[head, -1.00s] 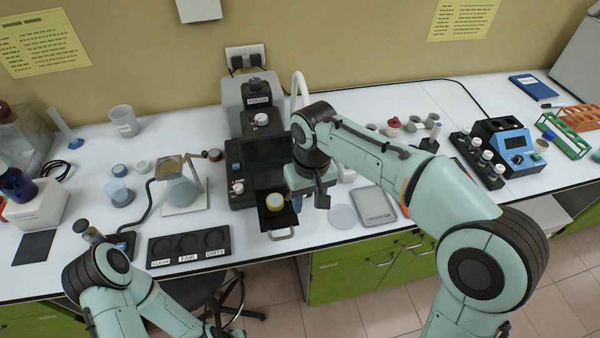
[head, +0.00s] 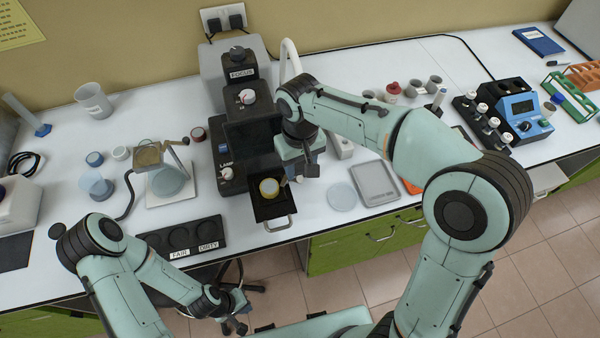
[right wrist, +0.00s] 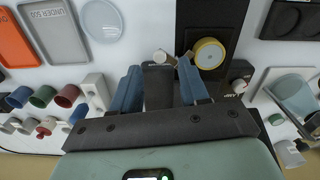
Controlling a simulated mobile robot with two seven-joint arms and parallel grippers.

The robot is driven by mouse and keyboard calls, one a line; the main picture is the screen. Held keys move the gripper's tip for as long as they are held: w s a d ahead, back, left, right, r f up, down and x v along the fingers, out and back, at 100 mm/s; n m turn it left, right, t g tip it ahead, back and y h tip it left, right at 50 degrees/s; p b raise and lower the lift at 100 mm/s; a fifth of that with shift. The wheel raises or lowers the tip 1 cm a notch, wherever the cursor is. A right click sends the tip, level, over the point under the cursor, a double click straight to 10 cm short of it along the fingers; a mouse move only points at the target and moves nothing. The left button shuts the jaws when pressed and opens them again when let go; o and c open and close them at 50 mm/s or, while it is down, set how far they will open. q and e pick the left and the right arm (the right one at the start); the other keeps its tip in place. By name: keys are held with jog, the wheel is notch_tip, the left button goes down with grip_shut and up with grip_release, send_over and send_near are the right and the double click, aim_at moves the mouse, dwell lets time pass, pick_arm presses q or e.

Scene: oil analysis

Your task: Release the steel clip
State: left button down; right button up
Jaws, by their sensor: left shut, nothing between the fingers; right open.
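The instrument's dark tray (head: 262,212) is out at the front and carries a round yellow-rimmed dish (head: 269,188), also seen in the right wrist view (right wrist: 208,54). My right gripper (right wrist: 158,72) is open beside the tray, its blue fingers apart, close to the dish. A small pale round-ended piece (right wrist: 160,56) and a small metal-looking piece (right wrist: 187,56) show near the fingertips. I cannot tell whether either is the steel clip. In the head view my right gripper (head: 290,180) partly hides that spot. My left gripper (head: 238,324) is shut and empty, low in front of the bench.
The black instrument (head: 250,130) stands behind the tray. A labelled black holder (head: 182,240) lies to the left. A clear round lid (head: 342,196) and a grey tray (head: 375,183) lie to the right. A blue device (head: 515,118) stands further right.

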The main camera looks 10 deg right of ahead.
aim_at(300, 177)
jog(key=shift+f, duration=1.85)
pick_arm(q)
jog(key=shift+s+f, duration=0.2)
jog(key=shift+f, duration=0.05)
